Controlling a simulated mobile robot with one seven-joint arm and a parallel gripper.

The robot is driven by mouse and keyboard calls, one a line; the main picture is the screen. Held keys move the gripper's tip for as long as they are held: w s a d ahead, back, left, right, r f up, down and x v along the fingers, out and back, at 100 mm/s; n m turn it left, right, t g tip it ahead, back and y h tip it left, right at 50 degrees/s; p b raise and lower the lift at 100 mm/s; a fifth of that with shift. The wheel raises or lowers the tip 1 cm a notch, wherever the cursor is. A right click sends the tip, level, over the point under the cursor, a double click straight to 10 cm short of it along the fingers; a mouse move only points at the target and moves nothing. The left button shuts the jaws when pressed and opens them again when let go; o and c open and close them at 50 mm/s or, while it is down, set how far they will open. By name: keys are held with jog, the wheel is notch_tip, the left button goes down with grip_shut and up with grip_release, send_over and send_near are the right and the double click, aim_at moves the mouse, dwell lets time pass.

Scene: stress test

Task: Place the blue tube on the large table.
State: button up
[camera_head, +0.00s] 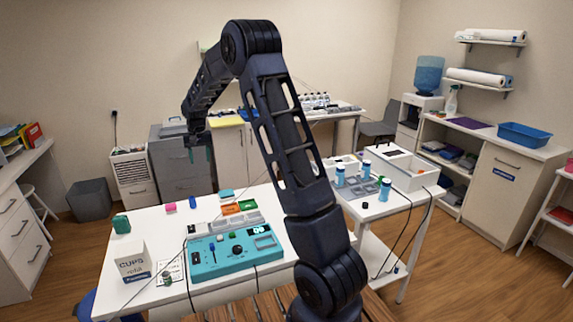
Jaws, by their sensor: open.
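The large white table (130,245) stands in front of me. A small upright blue object (193,202) is on its back part; it is too small to tell whether it is the blue tube. Blue-and-white cylinders stand on the white side table (400,200) to the right: one at the left (340,177), one at the back (366,169) and one at the front (385,190). My gripper (203,150) is raised at the upper left, beyond the large table's back edge in the picture. It is open, and I see nothing held in it.
A teal control box (235,252) with knobs, a white CUPS box (132,262), a green block (121,224) and coloured trays (240,207) occupy the large table. The large table's left back part has some free room.

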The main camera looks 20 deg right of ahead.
jog(key=s+d+r+t, duration=0.1)
jog(key=s+d+r, duration=0.65)
jog(key=s, duration=0.35)
jog(key=s+d+r+t, duration=0.1)
jog(key=s+d+r, duration=0.5)
jog(key=s+r, duration=0.4)
jog(key=s+d+f+t, duration=0.1)
jog(key=s+d, duration=0.2)
jog(key=s, duration=1)
jog(key=s+d+f, duration=0.2)
jog(key=s+d, duration=0.2)
jog(key=s, duration=0.8)
jog(key=shift+s+d+t, duration=0.25)
jog(key=shift+s+t, duration=0.15)
